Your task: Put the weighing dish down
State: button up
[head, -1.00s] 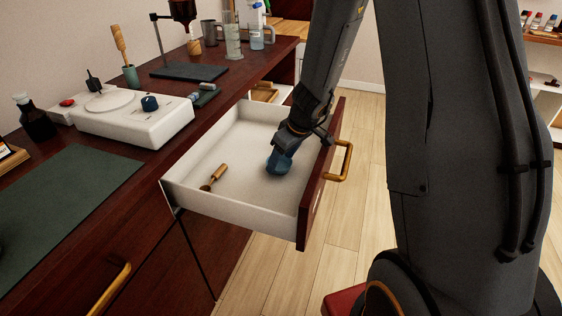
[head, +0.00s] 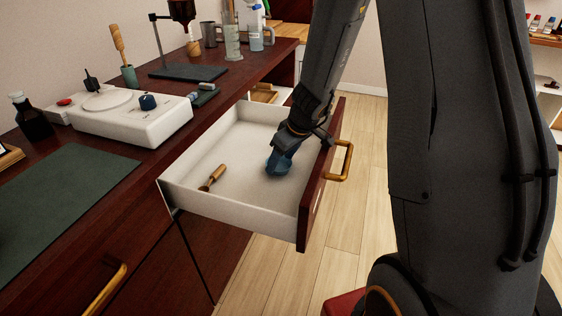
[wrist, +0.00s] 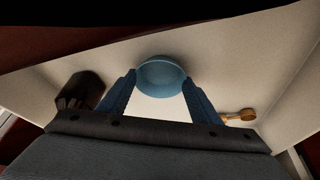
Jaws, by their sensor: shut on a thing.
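The weighing dish is a small, round, shallow blue dish (wrist: 161,76). My gripper (wrist: 158,84) is shut on it, with one blue finger at each side of its rim in the wrist view. In the head view my gripper (head: 281,160) points down inside the open white drawer (head: 232,215), near its front panel. The dish is low over or on the drawer floor; I cannot tell whether it touches. In the head view the fingers and the dish blend into one blue shape.
A wooden-handled tool (head: 212,177) lies in the drawer's left part. The drawer floor between is clear. The front panel with a brass handle (head: 346,161) is close to my gripper. A white balance-like device (head: 130,118) stands on the bench. A dark object (wrist: 80,91) shows at left in the wrist view.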

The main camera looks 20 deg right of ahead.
jog(key=shift+s+f, duration=0.45)
jog(key=shift+f, duration=0.3)
jog(key=o, duration=1.1)
jog(key=shift+r, duration=0.15)
jog(key=shift+r+p, duration=0.55)
jog(key=shift+p, duration=0.6)
jog(key=w+p+v, duration=0.1)
jog(key=v, duration=1.1)
jog(key=shift+d+r, duration=0.1)
jog(key=shift+r, duration=0.05)
